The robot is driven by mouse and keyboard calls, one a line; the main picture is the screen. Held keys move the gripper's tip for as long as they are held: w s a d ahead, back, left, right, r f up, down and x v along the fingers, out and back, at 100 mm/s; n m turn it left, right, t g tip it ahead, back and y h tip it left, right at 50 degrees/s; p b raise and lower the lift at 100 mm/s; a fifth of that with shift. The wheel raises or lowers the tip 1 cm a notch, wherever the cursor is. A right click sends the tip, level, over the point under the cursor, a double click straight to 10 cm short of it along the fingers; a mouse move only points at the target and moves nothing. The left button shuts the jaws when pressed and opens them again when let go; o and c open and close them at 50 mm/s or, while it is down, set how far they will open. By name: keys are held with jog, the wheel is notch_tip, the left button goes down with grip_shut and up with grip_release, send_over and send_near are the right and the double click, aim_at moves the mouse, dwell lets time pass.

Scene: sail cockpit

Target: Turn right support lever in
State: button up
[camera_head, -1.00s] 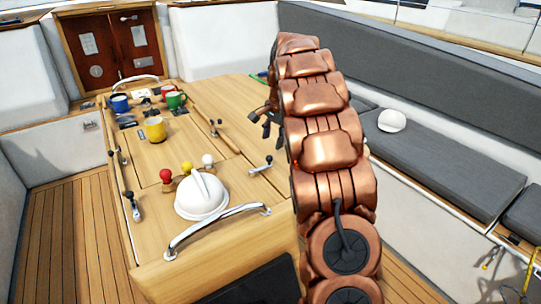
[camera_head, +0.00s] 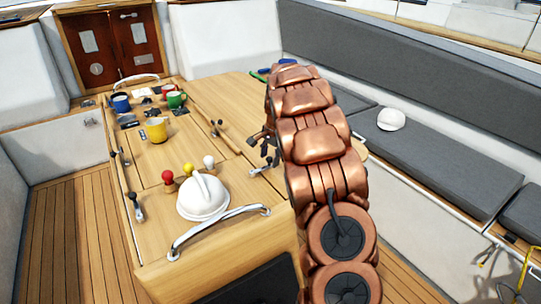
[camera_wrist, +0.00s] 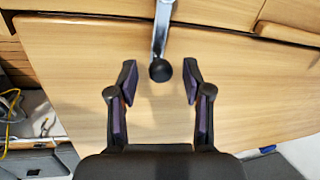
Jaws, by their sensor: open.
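The right support lever, a silver arm with a black ball knob, lies on the right side of the wooden cockpit table (camera_head: 235,88). In the wrist view the lever (camera_wrist: 162,35) enters from the top, with its knob (camera_wrist: 160,70) between the two fingertips. My gripper (camera_wrist: 160,68) is open, one finger on each side of the knob, with visible gaps to both. In the head view my gripper (camera_head: 265,145) hangs just above the table's right edge and partly hides the lever (camera_head: 256,170). I cannot tell the exact height of the fingers over the knob.
A white dome (camera_head: 203,198) and a curved silver handrail (camera_head: 215,228) stand at the near end. Red (camera_head: 168,177), yellow (camera_head: 188,169) and white knobs (camera_head: 209,161) are beside them. Several mugs are farther back. A grey bench (camera_head: 435,160) runs along the right.

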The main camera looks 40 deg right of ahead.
grip_shut()
dwell(0.6)
